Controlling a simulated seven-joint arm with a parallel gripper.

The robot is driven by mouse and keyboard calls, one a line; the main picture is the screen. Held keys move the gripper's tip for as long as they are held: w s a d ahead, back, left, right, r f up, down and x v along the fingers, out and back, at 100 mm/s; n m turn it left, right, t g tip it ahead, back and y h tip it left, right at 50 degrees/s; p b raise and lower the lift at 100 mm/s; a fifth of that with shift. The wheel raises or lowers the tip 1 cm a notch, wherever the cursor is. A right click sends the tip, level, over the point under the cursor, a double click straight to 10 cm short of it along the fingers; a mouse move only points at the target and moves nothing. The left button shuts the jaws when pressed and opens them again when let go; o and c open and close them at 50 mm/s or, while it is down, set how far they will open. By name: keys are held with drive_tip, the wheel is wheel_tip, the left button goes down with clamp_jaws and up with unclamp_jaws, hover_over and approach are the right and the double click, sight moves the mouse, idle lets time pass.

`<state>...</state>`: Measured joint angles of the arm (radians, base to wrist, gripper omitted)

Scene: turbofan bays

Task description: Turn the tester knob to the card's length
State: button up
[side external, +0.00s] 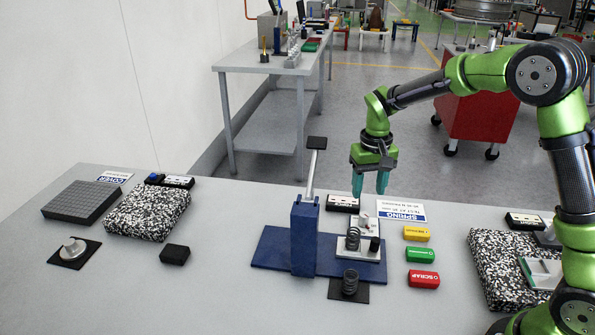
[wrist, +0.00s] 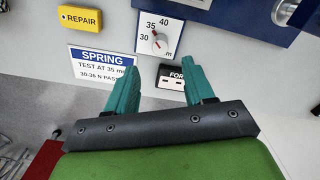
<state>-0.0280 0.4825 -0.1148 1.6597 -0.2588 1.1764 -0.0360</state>
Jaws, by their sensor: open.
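The tester (side external: 305,235) is a blue column with a raised lever on a blue base. Its white dial plate (wrist: 173,28) shows 30, 35 and 40 in the wrist view. The small knob (wrist: 158,43) on it has a red pointer directed up toward the 35 side; its exact reading is too small to tell. The white card (side external: 401,211) reads SPRING, TEST AT 35 mm, and also shows in the wrist view (wrist: 101,64). My gripper (side external: 370,188) is open and empty above the back of the tester. In the wrist view its teal fingers (wrist: 163,80) are spread wide, apart from the knob.
A force display (wrist: 174,76) sits beside the dial. Yellow (side external: 416,233), green (side external: 421,255) and red (side external: 423,279) blocks stand to the right. Speckled foam pads (side external: 148,213) lie at both sides.

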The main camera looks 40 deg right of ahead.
wheel_tip(320, 180, up, 8)
idle(0.5)
drive_tip(key=s+a+r+t, duration=0.2)
drive_tip(key=s, duration=0.5)
drive_tip(key=s+a+r+t+y, duration=0.1)
drive_tip(key=s+a+r+t, duration=0.1)
drive_tip(key=s, duration=0.4)
drive_tip(key=s+a+r+t+y, duration=0.1)
drive_tip(key=s+a+r+t, duration=0.1)
drive_tip(key=s, duration=0.5)
drive_tip(key=shift+s+n+t, duration=0.3)
drive_tip(key=shift+s+t, duration=0.05)
drive_tip(key=shift+t, duration=0.25)
